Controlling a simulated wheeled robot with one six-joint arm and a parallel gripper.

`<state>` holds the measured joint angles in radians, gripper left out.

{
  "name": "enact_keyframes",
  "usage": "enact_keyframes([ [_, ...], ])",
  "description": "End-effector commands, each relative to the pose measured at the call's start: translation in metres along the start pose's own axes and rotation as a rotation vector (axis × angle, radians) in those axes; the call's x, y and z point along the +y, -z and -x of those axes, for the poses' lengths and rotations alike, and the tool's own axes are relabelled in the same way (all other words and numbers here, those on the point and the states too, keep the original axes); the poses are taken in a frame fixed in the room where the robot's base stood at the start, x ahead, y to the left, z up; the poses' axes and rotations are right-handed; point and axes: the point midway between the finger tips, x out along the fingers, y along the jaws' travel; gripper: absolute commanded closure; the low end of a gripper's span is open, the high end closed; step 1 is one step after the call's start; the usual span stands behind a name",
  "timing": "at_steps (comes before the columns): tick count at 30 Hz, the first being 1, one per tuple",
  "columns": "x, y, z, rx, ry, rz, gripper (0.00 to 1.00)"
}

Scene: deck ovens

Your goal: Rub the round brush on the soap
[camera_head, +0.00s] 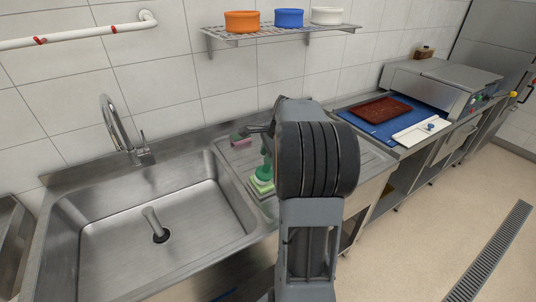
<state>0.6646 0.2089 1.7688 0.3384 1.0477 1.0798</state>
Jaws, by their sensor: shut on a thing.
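My gripper (264,132) is small in view above the drainboard right of the sink, partly hidden by my dark arm link. It is shut on the upper part of a green brush (266,160), which hangs roughly upright below it. The brush's lower end is at a pale green block (261,187) that looks like the soap, on the drainboard beside the basin. The brush end appears to be on or just above the block; I cannot tell whether they touch. The right side of both is close to my arm's outline.
A pink and dark sponge-like item (240,140) lies behind the brush. The steel sink (150,235) with a tap (116,125) is at left. A wall shelf (275,34) holds three bowls. At right, a blue mat (381,129) carries a brown tray (380,109) and white board (422,134).

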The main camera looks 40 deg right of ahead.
Motion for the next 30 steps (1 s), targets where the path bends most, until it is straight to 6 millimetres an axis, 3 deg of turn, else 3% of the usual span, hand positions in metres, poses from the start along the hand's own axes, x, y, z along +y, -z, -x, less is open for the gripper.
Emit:
enact_keyframes([
  [16,0.001,0.000,0.000,-0.001,-0.004,-0.001,0.96],
  [30,-0.008,-0.008,0.035,0.000,-0.001,0.000,0.96],
])
